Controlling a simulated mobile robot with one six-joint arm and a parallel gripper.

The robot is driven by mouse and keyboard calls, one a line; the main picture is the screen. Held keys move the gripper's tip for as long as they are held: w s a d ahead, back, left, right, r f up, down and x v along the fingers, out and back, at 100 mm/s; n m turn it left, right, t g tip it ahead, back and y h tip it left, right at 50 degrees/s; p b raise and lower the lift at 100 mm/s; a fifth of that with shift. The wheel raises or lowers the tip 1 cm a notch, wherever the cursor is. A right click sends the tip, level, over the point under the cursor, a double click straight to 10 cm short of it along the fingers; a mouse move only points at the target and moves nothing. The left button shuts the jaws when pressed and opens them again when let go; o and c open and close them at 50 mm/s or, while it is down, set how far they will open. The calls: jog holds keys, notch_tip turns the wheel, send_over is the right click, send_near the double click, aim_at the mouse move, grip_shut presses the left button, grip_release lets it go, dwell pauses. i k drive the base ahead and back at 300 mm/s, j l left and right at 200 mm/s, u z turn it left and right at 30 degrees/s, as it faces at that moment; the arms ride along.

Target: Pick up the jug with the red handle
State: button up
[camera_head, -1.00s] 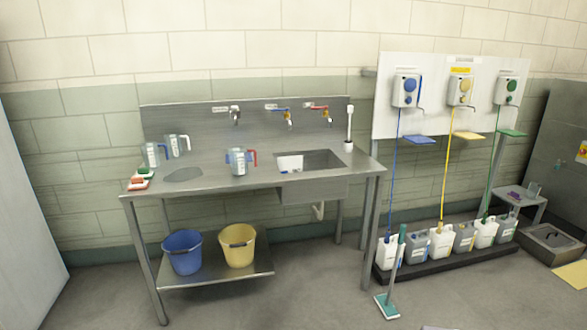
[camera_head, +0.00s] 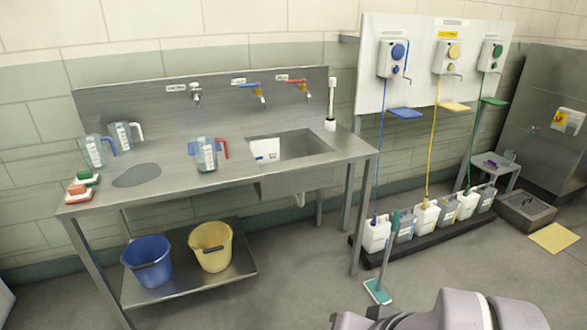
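The jug with the red handle (camera_head: 206,154) is clear with a blue part at its left side and stands upright on the steel sink table (camera_head: 165,188), just left of the sink basin. Its red handle points right. A jug with a blue handle (camera_head: 95,151) and a jug with a white handle (camera_head: 123,136) stand farther left on the same table. Part of my arm shows at the bottom right, well apart from the jugs. My gripper is not in view.
Red and green brushes (camera_head: 80,188) lie at the table's left end. A blue bucket (camera_head: 148,262) and a yellow bucket (camera_head: 211,246) stand on the lower shelf. A green mop (camera_head: 378,290) stands right of the table, before several canisters (camera_head: 376,234).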

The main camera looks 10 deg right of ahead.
aim_at(204, 147)
jog(key=i+j, duration=0.15)
jog(key=i, duration=0.45)
jog(key=i+j, duration=0.15)
jog(key=i, duration=0.45)
jog(key=i+j, duration=0.15)
jog(key=i, duration=0.45)
jog(key=i+j, duration=0.15)
jog(key=i, duration=0.45)
